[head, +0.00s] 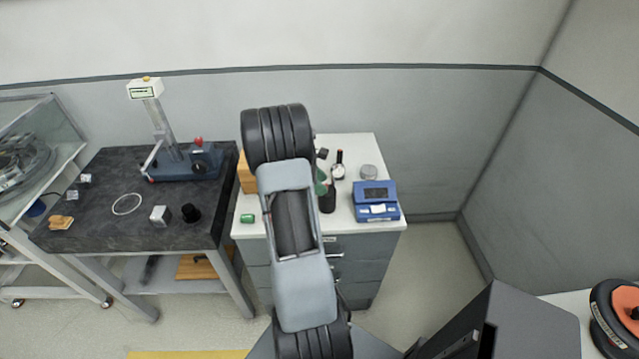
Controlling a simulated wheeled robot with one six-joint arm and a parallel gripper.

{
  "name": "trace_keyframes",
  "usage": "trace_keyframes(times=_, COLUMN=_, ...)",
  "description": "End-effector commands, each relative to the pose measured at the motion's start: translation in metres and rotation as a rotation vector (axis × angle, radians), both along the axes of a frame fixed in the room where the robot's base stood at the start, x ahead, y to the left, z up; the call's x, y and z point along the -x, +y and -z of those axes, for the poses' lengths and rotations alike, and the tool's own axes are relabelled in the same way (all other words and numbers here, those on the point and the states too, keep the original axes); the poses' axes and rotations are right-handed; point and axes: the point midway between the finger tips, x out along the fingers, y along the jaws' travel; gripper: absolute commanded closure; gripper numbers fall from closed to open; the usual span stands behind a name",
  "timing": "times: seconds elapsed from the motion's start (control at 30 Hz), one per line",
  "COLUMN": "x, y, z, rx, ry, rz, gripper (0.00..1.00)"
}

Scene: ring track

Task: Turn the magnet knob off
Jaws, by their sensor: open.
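A measuring stand (180,165) with a blue-grey base stands at the back of the dark table. Its slanted column carries a white display head (145,89). A red ball-shaped knob (198,141) sits on top of a dark block at the right of the base. A small black cylinder (190,212) stands near the table's front right. I cannot tell which part is the magnet knob or how it is turned. My arm rises through the middle of the head view, right of the dark table. My gripper cannot be made out.
The dark table (95,205) also holds a white ring (127,204), a metal cube (160,215) and a tan block (61,222). A white-topped cabinet (350,150) at right holds a blue scale (376,202) and bottles, partly hidden by my arm. A glass-covered case (30,140) stands far left.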

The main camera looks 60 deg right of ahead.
Motion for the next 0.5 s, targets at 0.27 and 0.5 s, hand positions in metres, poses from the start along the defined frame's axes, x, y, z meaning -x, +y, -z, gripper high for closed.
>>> trace_keyframes(times=0.27, x=-0.009, y=0.005, z=-0.010, rx=0.003, ry=-0.002, rz=-0.001, gripper=0.52)
trace_keyframes(times=0.5, x=-0.038, y=0.023, z=-0.043, rx=0.003, ry=-0.003, rz=-0.003, gripper=0.52)
